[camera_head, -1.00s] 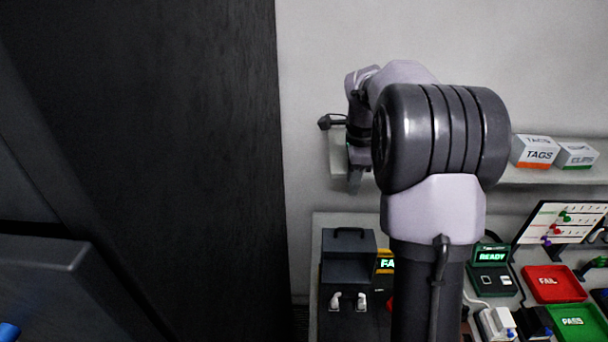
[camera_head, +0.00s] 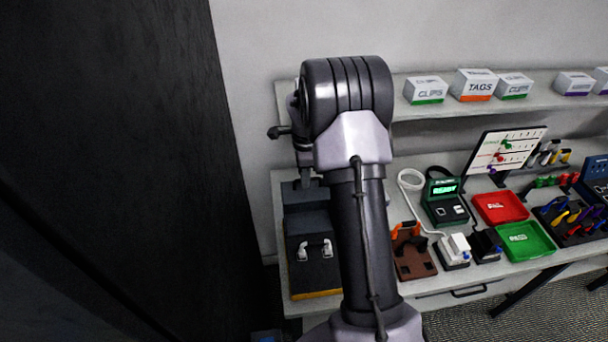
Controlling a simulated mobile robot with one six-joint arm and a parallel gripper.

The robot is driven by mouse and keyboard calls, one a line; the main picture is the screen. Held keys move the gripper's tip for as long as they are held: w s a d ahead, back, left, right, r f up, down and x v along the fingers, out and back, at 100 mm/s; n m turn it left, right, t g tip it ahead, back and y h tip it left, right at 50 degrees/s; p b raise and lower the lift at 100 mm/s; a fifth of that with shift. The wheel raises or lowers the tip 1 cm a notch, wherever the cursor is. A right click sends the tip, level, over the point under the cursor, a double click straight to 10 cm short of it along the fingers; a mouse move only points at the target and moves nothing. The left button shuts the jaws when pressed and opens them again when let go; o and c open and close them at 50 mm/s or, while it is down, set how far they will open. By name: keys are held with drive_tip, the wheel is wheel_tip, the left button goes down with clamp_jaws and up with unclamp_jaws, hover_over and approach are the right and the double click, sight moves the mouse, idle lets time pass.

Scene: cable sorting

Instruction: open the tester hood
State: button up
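The tester appears to be the dark grey box (camera_head: 300,225) at the left end of the bench, with two white plugs or sockets (camera_head: 316,249) on its front. Its darker upper part, seemingly the hood (camera_head: 301,197), is partly hidden by my arm, and I cannot tell whether it is shut. My gripper (camera_head: 308,181) points down above the back of this box, small and partly behind my arm. I cannot see whether its fingers are apart or whether it touches the hood. Nothing visible is held in it.
A dark panel (camera_head: 110,150) fills the left. A shelf (camera_head: 420,118) with boxes runs above the bench. Right of my arm are a brown fixture (camera_head: 413,258), a green READY device (camera_head: 445,203), a red tray (camera_head: 499,208), a green tray (camera_head: 525,240) and a tool rack (camera_head: 572,220).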

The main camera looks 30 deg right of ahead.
clamp_jaws()
idle(1.4)
